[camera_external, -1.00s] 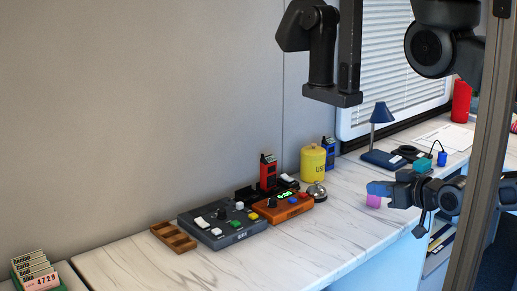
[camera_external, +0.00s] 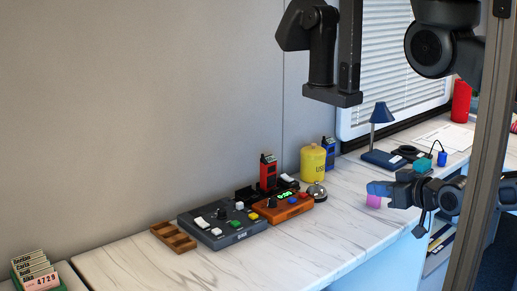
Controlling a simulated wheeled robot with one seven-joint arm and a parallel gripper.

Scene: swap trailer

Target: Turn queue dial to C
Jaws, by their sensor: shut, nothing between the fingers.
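A dark grey control box (camera_external: 243,234) lies on the marble counter, with a black knob, a white rocker and several coloured buttons on top. An orange box (camera_external: 270,217) with a dark knob (camera_external: 272,202), a green lit display and coloured buttons sits against its right end. Which knob is the queue dial cannot be told, and no letters or pointer position are readable. My gripper (camera_external: 372,194) is shut and empty, above the counter to the right of both boxes and apart from them. A pink block-like shape shows just under its tip.
A silver bell (camera_external: 317,191), a yellow canister (camera_external: 313,163) and a red handset (camera_external: 268,172) stand behind and right of the boxes. A brown wooden tray (camera_external: 174,238) is at their left. A blue lamp (camera_external: 381,113) stands farther back. The counter's front is clear.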

